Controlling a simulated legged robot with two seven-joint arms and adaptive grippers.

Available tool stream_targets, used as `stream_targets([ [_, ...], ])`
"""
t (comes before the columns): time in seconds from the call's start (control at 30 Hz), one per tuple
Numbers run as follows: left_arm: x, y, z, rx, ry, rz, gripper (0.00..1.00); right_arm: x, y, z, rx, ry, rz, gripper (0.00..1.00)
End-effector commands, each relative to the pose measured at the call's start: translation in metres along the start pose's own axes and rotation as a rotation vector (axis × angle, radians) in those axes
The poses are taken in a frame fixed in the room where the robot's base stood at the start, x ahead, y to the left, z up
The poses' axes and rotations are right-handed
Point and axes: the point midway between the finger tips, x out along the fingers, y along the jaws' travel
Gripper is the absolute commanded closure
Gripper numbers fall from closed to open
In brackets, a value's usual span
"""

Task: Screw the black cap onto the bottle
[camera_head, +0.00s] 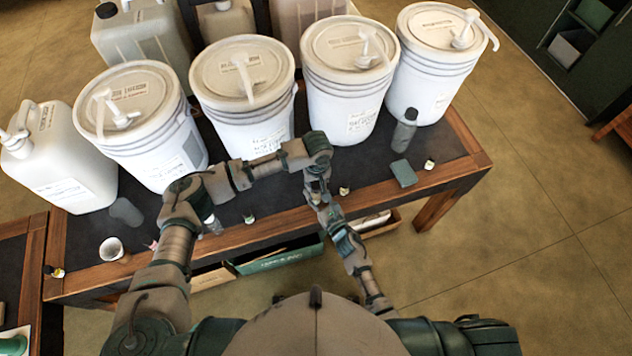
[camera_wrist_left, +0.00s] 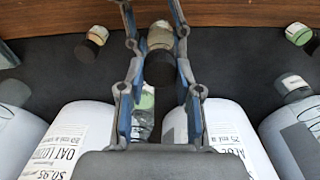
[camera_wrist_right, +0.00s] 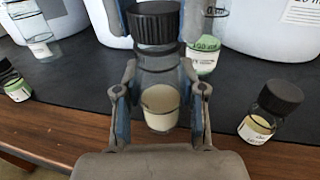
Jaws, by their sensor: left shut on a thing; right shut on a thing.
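The bottle (camera_wrist_right: 160,100) is small and clear with pale contents, and stands upright between the blue-sided fingers of my right gripper (camera_wrist_right: 155,75), which is shut on it. The black cap (camera_wrist_right: 153,24) is ribbed and sits over the bottle's mouth; whether its threads are engaged cannot be seen. My left gripper (camera_wrist_left: 155,25) points down from above and is shut on the cap (camera_wrist_left: 160,70), with the bottle (camera_wrist_left: 160,36) beyond it. In the head view, my left gripper (camera_head: 318,186) and right gripper (camera_head: 327,204) meet at the table's front edge and hide most of the bottle.
Several white pump buckets (camera_head: 243,75) line the dark table (camera_head: 290,190). Another small capped bottle (camera_wrist_right: 270,112) stands right of the held one, and one (camera_wrist_right: 14,82) stands left.

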Motion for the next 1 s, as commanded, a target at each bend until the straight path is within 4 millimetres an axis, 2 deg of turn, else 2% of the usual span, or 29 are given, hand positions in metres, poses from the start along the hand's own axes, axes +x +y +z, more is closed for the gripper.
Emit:
stream_targets([
  [0.27, 0.0015, -0.0017, -0.0016, 0.643, -0.008, -0.005, 1.0, -0.0004, -0.0027, -0.0005, 0.001, 0.002, -0.005, 1.0],
  [1.0, 0.0022, -0.0009, -0.0027, 2.665, -0.035, -0.007, 1.0, -0.001, -0.0028, -0.0006, 0.001, 0.001, -0.004, 1.0],
])
